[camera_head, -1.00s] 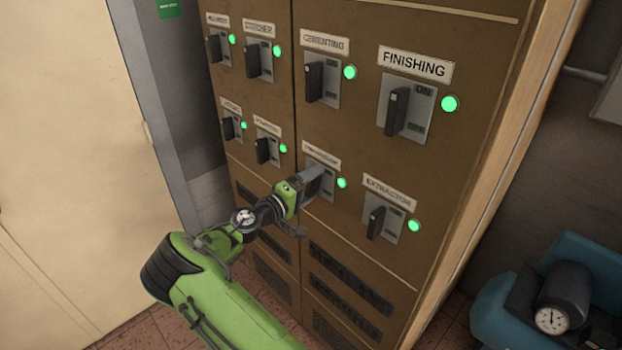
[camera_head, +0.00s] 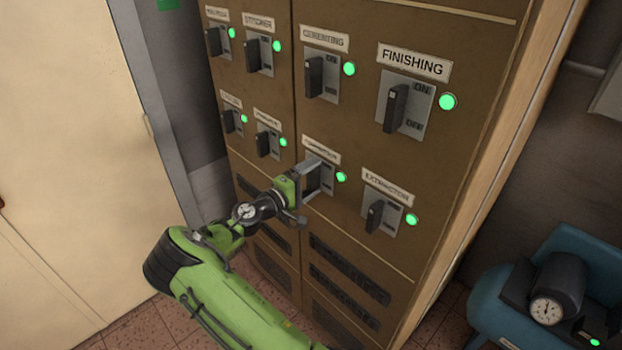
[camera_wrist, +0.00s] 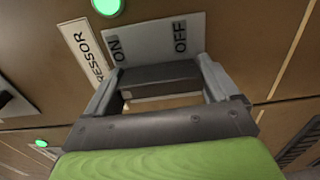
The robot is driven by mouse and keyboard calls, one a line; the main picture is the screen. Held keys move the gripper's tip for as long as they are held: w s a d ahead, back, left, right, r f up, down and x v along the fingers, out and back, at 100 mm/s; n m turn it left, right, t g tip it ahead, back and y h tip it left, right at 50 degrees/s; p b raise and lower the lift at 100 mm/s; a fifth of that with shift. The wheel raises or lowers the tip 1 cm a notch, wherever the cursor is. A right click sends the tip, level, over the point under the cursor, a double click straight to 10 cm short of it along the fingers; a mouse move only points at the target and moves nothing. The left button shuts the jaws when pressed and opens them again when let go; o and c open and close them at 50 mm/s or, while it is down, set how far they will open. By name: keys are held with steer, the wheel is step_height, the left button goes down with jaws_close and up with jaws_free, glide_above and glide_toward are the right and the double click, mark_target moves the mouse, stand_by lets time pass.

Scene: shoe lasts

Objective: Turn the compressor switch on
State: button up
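The compressor switch (camera_wrist: 160,72) is a dark handle on a grey plate, low on the brown cabinet. In the wrist view its plate carries ON at left and OFF at right, beside a partly hidden label ending in "RESSOR" (camera_wrist: 84,52). The green lamp (camera_head: 341,177) beside it is lit. My gripper (camera_head: 313,178) is at this switch; its fingers are wide apart, one above and one below in the head view. In the wrist view the gripper (camera_wrist: 160,85) has a finger near each end of the dark handle. I cannot tell whether they touch it, nor the handle's setting.
The extractor switch (camera_head: 375,217) is close at right, and the finishing switch (camera_head: 396,108) is above right. Several other switches with lit green lamps are above and left. A blue machine with a gauge (camera_head: 547,310) stands at lower right.

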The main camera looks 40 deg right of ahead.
steer(key=shift+o, duration=0.9)
steer(key=a, duration=1.6)
steer(key=shift+s+b, duration=0.2)
steer(key=shift+b, duration=0.2)
steer(key=shift+d, duration=0.15)
steer(key=s+m+g+y, duration=0.1)
steer(key=s+m+y, duration=0.2)
steer(key=s+y, duration=0.65)
steer(key=s+a+r+n+t+y, duration=0.1)
steer(key=s+a+r+t+y, duration=0.2)
steer(key=s+a, duration=0.4)
steer(key=s+a+r+n+t+y, duration=0.1)
steer(key=s+a+r+t+y, duration=0.2)
steer(key=s+a+r+y, duration=0.2)
steer(key=s+a+r, duration=0.1)
steer(key=s+a, duration=0.2)
steer(key=s, duration=0.1)
steer(key=shift+a+r, duration=0.25)
